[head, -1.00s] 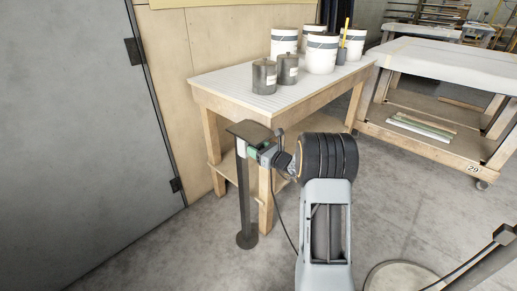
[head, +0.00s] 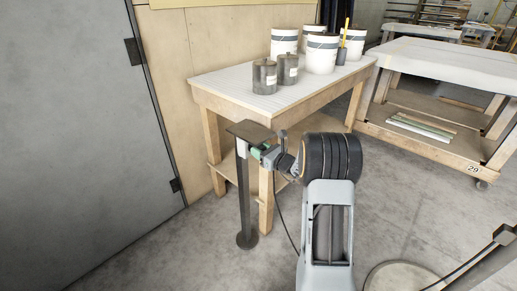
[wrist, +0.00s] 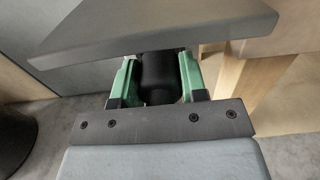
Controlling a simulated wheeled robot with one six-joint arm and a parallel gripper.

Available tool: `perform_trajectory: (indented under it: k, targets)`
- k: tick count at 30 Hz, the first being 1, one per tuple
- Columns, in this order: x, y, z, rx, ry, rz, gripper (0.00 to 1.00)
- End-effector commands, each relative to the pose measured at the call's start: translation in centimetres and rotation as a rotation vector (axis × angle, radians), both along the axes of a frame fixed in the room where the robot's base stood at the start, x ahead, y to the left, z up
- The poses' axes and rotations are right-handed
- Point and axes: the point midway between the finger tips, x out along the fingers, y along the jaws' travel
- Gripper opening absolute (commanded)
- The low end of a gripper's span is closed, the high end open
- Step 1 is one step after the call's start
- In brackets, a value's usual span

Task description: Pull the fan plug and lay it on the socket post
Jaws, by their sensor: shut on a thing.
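The socket post (head: 243,205) is a dark upright pole on a round foot, with a flat dark top plate (head: 250,131) and a pale socket box (head: 241,148) under it. My gripper (head: 258,152) has green fingers and is level with the box, just to its right. In the wrist view my gripper (wrist: 158,62) is shut on the black plug (wrist: 158,80), below the plate's edge. The plug's far end is hidden, so I cannot tell whether it touches the socket. A black cord (head: 279,210) hangs below the gripper.
A wooden table (head: 215,98) with white buckets (head: 322,55) and dark canisters (head: 264,77) stands behind the post. A padded cart (head: 450,65) is at right. A round base (head: 400,278) and dark pole are at lower right. A grey door (head: 75,140) is left.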

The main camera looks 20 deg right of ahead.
Motion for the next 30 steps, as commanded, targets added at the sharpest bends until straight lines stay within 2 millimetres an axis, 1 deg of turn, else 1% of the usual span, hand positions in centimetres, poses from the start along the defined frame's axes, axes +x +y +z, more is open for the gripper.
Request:
perform_trajectory:
  k: [30]
  targets:
    - [-3.7,-1.8,0.1,0.0,-0.001,-0.002,0.01]
